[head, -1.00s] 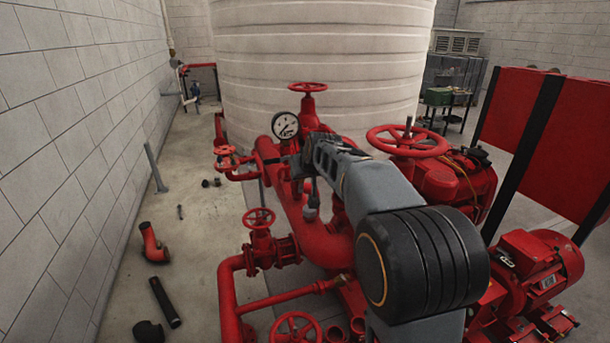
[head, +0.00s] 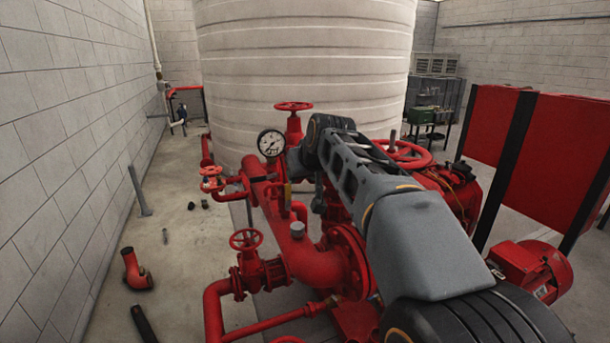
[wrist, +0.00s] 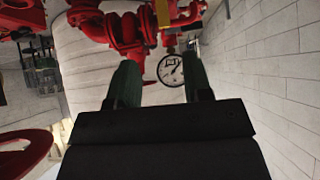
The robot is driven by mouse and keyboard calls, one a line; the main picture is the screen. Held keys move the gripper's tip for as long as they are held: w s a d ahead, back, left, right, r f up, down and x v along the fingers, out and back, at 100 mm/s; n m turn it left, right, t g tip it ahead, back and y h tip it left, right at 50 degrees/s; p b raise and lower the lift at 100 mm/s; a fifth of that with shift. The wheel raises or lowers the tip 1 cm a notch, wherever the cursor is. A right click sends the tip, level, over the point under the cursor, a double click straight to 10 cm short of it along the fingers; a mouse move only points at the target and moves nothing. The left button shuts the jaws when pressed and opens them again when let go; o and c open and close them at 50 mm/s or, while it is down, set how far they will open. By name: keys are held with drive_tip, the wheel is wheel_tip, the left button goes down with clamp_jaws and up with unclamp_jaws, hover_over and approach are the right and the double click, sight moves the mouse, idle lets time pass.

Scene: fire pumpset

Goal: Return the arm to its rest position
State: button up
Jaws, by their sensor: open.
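My arm (head: 400,235) reaches from the lower right of the head view up and back over the red pump piping, folded at its elbow. My gripper (wrist: 161,78) shows in the wrist view with its two dark green fingers apart and nothing between them. A white-faced pressure gauge (wrist: 170,70) shows beyond the gap between the fingers. The same gauge (head: 271,143) stands left of my arm in the head view.
Red piping with a valve handwheel (head: 246,239) lies left of my arm. Another large handwheel (head: 403,155) is close behind it. A red motor (head: 530,268) and red panel (head: 560,155) stand right. A white tank (head: 300,70) is behind.

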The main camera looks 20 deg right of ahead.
idle(0.3)
drive_tip(key=s+a+f+g, duration=0.2)
drive_tip(key=s+a+f, duration=0.1)
drive_tip(key=s+f, duration=0.7)
drive_tip(key=s+a+f+g, duration=0.2)
drive_tip(key=s+a+f, duration=0.1)
drive_tip(key=s+f, duration=0.7)
drive_tip(key=shift+s+f+g, duration=0.4)
drive_tip(key=shift+s, duration=0.55)
drive_tip(key=shift+d, duration=0.35)
